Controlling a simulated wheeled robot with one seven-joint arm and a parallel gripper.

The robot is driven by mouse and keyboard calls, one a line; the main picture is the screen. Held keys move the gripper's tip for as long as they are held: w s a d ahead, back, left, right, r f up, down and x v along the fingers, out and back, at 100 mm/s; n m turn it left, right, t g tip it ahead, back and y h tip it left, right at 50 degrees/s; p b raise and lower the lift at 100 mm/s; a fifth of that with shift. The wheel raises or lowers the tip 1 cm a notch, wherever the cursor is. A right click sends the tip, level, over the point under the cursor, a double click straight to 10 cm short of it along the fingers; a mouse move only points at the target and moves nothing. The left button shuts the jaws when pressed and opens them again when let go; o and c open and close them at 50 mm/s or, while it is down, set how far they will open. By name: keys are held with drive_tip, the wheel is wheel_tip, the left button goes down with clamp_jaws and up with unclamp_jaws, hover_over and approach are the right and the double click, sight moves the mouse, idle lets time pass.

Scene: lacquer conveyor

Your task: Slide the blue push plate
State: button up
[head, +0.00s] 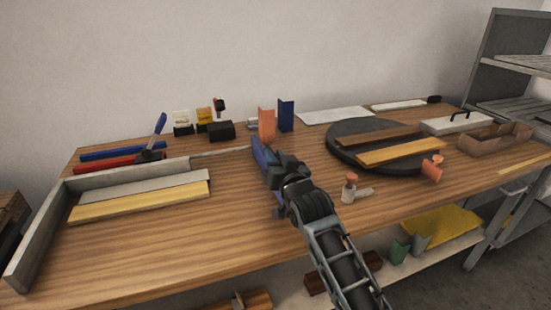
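The blue push plate (286,116) is a dark blue upright piece at the back of the wooden workbench, left of the round dark turntable. An orange upright plate (266,124) stands just left of it and a little nearer. My gripper (262,160) is over the middle of the bench, in front of and below the two plates in the picture, and appears apart from the blue one. A blue part shows at the gripper's front end. Its fingers are seen from behind and overlap, so their opening is unclear.
The round turntable (340,150) carries wooden strips to the right. A grey L-shaped fence (38,232) and boards (140,205) lie left. A small orange-topped clamp (350,190) stands right of my arm. Small dark and yellow blocks (204,117) sit behind.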

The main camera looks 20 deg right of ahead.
clamp_jaws()
drive_tip(key=shift+a, duration=0.15)
drive_tip(key=a+b, duration=1.4)
drive_tip(key=a, duration=0.5)
drive_tip(key=shift+a, duration=0.4)
drive_tip(key=shift+r, duration=0.15)
drive_tip(key=shift+o, duration=1.8)
unclamp_jaws()
drive_tip(key=shift+s, duration=0.15)
drive_tip(key=s, duration=0.7)
drive_tip(key=shift+s, duration=0.3)
